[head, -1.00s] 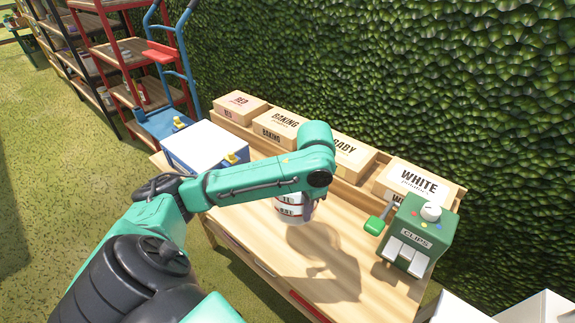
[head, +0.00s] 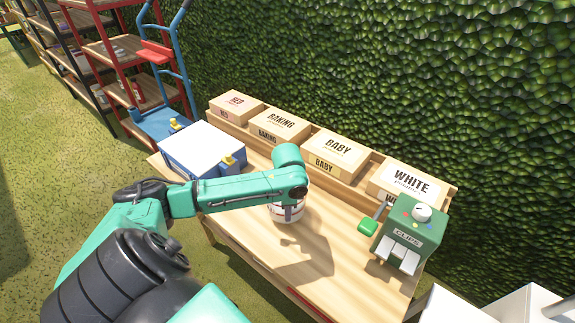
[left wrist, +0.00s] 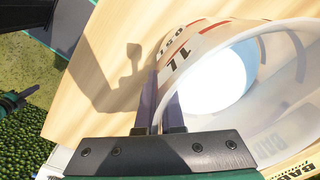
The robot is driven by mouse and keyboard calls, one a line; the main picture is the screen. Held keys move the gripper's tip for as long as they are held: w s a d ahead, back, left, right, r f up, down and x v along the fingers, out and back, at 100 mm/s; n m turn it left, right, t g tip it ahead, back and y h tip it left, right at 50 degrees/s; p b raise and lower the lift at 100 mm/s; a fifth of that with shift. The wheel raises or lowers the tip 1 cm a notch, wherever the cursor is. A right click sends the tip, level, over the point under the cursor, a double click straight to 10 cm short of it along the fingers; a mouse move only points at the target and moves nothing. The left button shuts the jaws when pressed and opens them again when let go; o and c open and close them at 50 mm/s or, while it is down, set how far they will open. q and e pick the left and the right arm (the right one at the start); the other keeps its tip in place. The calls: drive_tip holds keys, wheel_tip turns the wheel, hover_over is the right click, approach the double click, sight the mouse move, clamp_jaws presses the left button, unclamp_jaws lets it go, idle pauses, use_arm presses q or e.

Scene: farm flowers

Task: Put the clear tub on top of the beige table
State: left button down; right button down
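The clear tub (head: 287,214), with red and dark markings, is at the middle of the beige table (head: 345,225) in the head view. The left wrist view shows the tub (left wrist: 215,45) from close by, with "1L" on its wall and its open mouth toward the camera. My left gripper (left wrist: 161,100) has its two fingers close together with the tub's wall between them, one finger inside the rim. In the head view the forearm hides part of the tub. I cannot tell whether its base touches the tabletop.
Seed boxes (head: 335,153) stand along the table's back. A green clips dispenser (head: 405,240) stands at right, a blue-and-white box (head: 200,150) at left. A blue hand truck (head: 165,75) and shelves (head: 125,55) are behind left. The table's front middle is clear.

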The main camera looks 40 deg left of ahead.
use_arm(q)
drive_tip(key=shift+f, duration=2)
drive_tip(key=c, duration=1.1)
unclamp_jaws()
drive_tip(key=shift+f, duration=0.1)
drive_tip(key=shift+o, duration=0.2)
drive_tip(key=r, duration=1.2)
drive_tip(key=shift+s+d+r, duration=0.15)
drive_tip(key=shift+s+d, duration=0.05)
